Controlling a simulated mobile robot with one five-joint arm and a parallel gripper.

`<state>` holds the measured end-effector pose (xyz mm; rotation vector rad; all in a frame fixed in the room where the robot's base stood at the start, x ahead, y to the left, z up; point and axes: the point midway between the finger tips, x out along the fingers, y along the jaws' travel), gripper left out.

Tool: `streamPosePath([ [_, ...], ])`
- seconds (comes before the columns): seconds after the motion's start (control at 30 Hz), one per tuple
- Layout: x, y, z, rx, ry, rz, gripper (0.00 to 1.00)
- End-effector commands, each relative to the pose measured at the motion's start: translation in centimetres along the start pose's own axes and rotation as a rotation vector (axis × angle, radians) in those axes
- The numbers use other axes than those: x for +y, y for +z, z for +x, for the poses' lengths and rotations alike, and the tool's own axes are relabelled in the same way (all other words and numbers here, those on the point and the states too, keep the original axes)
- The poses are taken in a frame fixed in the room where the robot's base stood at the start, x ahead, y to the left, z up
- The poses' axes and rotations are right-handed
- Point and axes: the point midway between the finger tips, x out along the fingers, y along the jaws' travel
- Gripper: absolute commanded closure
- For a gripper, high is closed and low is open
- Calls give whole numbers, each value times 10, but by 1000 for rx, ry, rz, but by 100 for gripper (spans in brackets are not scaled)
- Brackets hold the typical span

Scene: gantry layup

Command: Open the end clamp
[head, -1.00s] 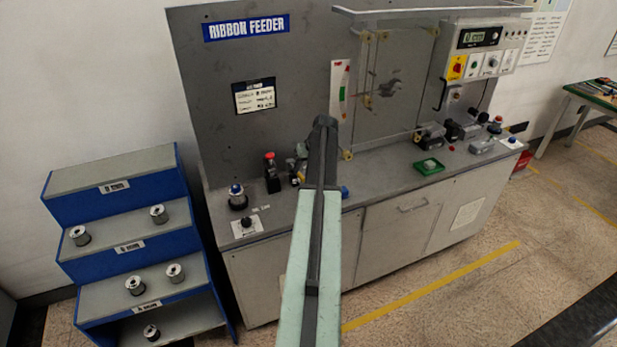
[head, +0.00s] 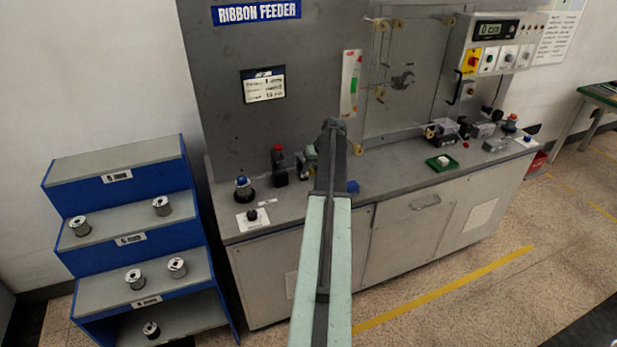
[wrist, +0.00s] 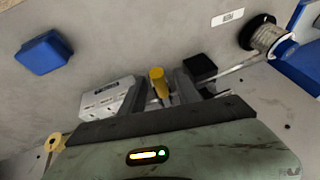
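In the wrist view a yellow handle (wrist: 158,84) stands between the two dark fingers of my gripper (wrist: 162,90). The fingers are apart, with a small gap seeming to show beside the handle. A pale grey block (wrist: 108,98) lies just left of the fingers and a black block (wrist: 200,67) just right; which part is the end clamp I cannot tell for sure. In the head view my arm hides the gripper's fingertips and the handle. A grey-green device (head: 309,160) shows just left of my arm on the bench (head: 390,175).
A black post with a red knob (head: 279,165) and a blue-topped spool holder (head: 243,189) stand left of my arm. A blue block (wrist: 44,52) sits at upper left in the wrist view. A green tray (head: 442,164) lies right. A stepped spool rack (head: 118,177) stands left.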

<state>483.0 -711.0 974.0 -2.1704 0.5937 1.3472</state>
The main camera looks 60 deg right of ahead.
Motion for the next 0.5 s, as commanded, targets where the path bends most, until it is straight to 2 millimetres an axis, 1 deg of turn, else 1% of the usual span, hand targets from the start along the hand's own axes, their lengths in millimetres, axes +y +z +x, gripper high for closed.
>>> streamPosePath([
  [0.07, 0, 0, -1, 0, 0, 0, 62],
  [0.1, 0, 0, -1, 0, 0, 0, 64],
  [0.17, 0, 0, -1, 0, 0, 0, 81],
  [0.2, 0, 0, -1, 0, 0, 0, 92],
  [0.23, 0, 0, -1, 0, 0, 0, 100],
  [0.5, -1, 0, -1, 0, -1, 0, 100],
])
